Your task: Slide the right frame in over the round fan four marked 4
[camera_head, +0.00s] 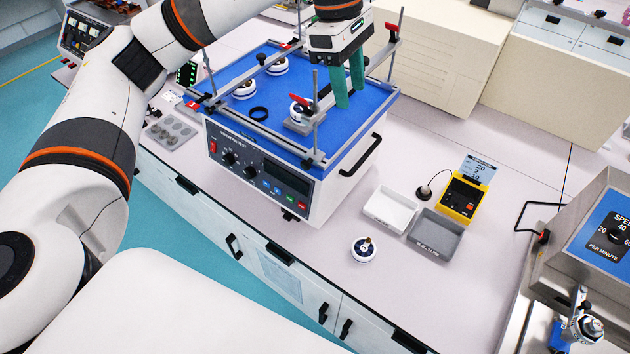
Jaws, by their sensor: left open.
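My left gripper (349,96), with green fingers, is open and points down over the right part of the blue-topped tester (225,75). The right frame, a metal bar with red levers (392,29) and upright posts, runs beside and partly behind the fingers; I cannot tell whether they touch it. A white round piece (298,108) sits on a grey block near the front of that bar. Two more white round pieces (277,66) (244,90) stand further left on the blue top. Any number 4 is too small to read. My right gripper is out of view.
On the bench to the right are a white tray (390,208), a grey tray (437,235), a yellow device (463,196) and a loose white round piece (363,251). A metal machine (590,245) stands far right.

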